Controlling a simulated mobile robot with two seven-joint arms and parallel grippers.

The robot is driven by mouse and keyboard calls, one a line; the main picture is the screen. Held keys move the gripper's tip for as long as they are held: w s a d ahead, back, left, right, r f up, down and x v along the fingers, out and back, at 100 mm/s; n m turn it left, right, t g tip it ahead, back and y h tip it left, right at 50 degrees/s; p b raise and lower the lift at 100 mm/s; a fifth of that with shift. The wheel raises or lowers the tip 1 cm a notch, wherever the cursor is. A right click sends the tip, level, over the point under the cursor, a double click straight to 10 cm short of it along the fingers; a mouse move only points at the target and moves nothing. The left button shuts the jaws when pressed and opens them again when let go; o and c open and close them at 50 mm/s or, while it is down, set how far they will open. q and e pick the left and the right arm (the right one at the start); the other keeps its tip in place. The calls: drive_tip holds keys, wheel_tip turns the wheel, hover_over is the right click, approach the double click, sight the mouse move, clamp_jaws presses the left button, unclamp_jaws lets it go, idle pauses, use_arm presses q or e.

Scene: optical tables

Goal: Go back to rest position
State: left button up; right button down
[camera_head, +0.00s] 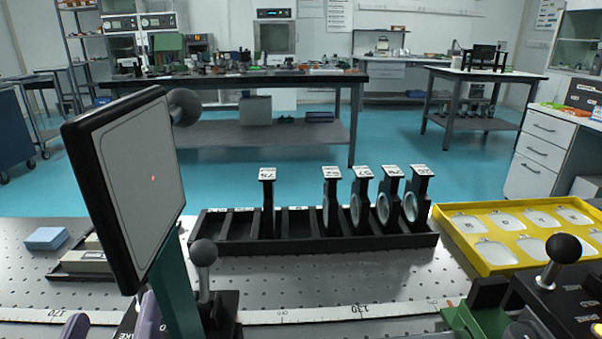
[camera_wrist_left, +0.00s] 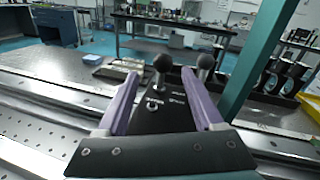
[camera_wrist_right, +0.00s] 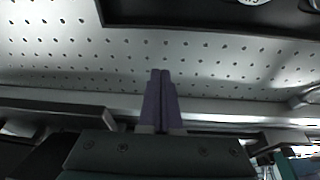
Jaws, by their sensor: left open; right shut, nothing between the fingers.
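My left gripper (camera_head: 112,322) shows at the bottom left of the head view, with purple fingers. In the left wrist view it (camera_wrist_left: 160,73) is open, its fingers apart over a black control box (camera_wrist_left: 165,112) with a dark ball-topped lever (camera_wrist_left: 162,64). I cannot tell whether the fingers touch the box. Nothing is held between them. My right gripper (camera_wrist_right: 161,75) shows in the right wrist view, its two purple fingers shut together and empty over the perforated tabletop (camera_wrist_right: 220,55). I cannot make it out in the head view.
A black rack (camera_head: 330,247) holds several upright lens mounts. A yellow tray (camera_head: 477,262) lies right of it. Another ball-topped lever (camera_head: 563,247) stands at lower right. Blue pads (camera_head: 46,238) lie at far left.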

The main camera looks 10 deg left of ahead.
use_arm(q)
drive_tip(key=s+a+r+n+g+p, duration=0.35)
drive_tip(key=n+g+p, duration=0.2)
drive_tip(key=n, duration=0.35)
drive_tip(key=s+a+r+n+g+p, duration=0.2)
drive_tip(key=a+n+g+p, duration=0.3)
drive_tip(key=n, duration=0.4)
drive_tip(key=s+d+r+n+g+h+p, duration=0.2)
drive_tip(key=s+d+r+n+h+p, duration=0.2)
drive_tip(key=d+r+n+h+p, duration=0.6)
wheel_tip(320, 180, up, 34)
drive_tip(key=a+m+y+p, duration=0.1)
drive_tip(key=y+p, duration=0.1)
drive_tip(key=p, duration=3.4)
drive_tip(key=shift+s+a+r, duration=0.2)
drive_tip(key=shift+a+r, duration=0.05)
